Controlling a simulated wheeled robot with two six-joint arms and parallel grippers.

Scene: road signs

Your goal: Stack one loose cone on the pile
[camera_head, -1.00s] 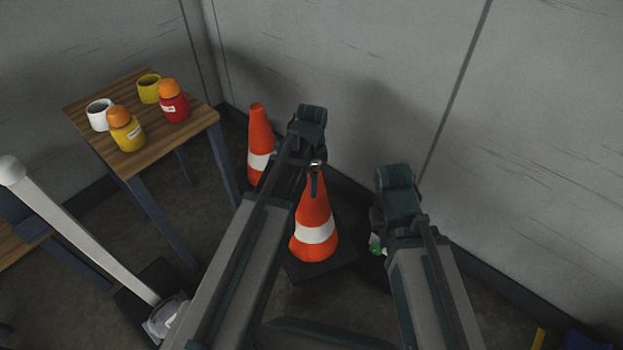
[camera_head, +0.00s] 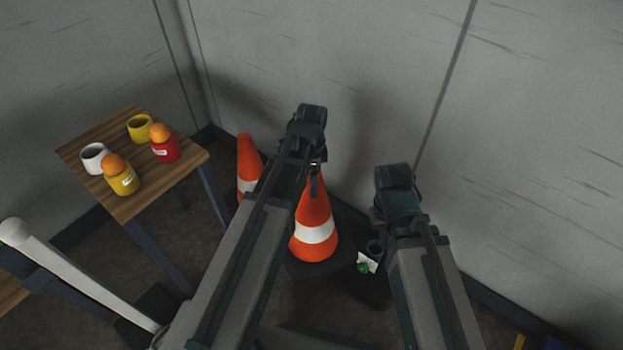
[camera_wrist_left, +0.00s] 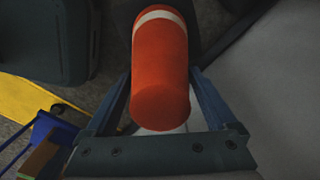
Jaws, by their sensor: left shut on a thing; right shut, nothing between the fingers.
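An orange cone (camera_head: 315,232) with a white band and a dark square base hangs from my left gripper (camera_head: 314,181), which is shut on its top. In the left wrist view the cone (camera_wrist_left: 160,75) sits between both fingers of the left gripper (camera_wrist_left: 160,90). A second orange cone (camera_head: 247,163) stands behind and left, partly hidden by my left arm. I cannot tell whether it is a pile or a single cone. My right gripper (camera_head: 376,247) is shut and empty, right of the held cone, mostly hidden by its arm.
A wooden table (camera_head: 127,208) at left carries a white mug (camera_head: 94,158), a yellow mug (camera_head: 140,128), a yellow bottle (camera_head: 122,180) and a red bottle (camera_head: 164,150). A white pole (camera_head: 80,277) slants at lower left. Grey walls (camera_head: 540,130) close the corner.

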